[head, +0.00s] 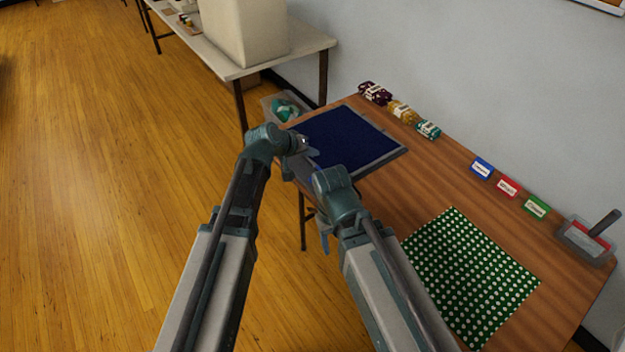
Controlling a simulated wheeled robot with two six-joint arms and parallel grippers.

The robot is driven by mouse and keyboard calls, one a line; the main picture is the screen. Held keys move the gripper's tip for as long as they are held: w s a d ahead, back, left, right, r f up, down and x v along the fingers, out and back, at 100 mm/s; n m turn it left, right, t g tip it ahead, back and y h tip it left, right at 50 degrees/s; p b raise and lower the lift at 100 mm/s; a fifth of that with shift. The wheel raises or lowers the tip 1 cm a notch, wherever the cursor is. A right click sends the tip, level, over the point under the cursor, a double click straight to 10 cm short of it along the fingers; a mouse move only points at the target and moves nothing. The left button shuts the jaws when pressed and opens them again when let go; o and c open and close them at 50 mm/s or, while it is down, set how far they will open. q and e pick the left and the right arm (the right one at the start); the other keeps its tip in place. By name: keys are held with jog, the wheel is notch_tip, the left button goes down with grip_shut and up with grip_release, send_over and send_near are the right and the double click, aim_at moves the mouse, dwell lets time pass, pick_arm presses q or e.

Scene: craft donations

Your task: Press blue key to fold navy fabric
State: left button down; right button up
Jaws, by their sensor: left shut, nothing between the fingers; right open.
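The navy fabric (345,135) lies flat on a grey board (385,160) at the far left end of the wooden table. The blue key (482,168), with a white label, is by the wall at the table's back edge. My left gripper (304,144) is shut and empty at the left edge of the navy fabric; I cannot tell whether it touches. My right gripper (325,240) is open, pointing down by the table's front edge, partly hidden by its own wrist. Both are well left of the blue key.
A red key (508,187) and a green key (536,207) stand right of the blue one. Green dotted fabric (470,275) covers the near table. Several yarn bundles (402,112) lie along the back. A clear bin (586,241) stands at right, another (287,107) beyond the board.

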aim_at(311, 181)
pick_arm(q)
jog(key=shift+f+b, duration=4.2)
jog(key=shift+f, duration=0.15)
jog(key=shift+f, duration=0.1)
jog(key=shift+f+b, duration=0.3)
jog(key=shift+b, duration=0.05)
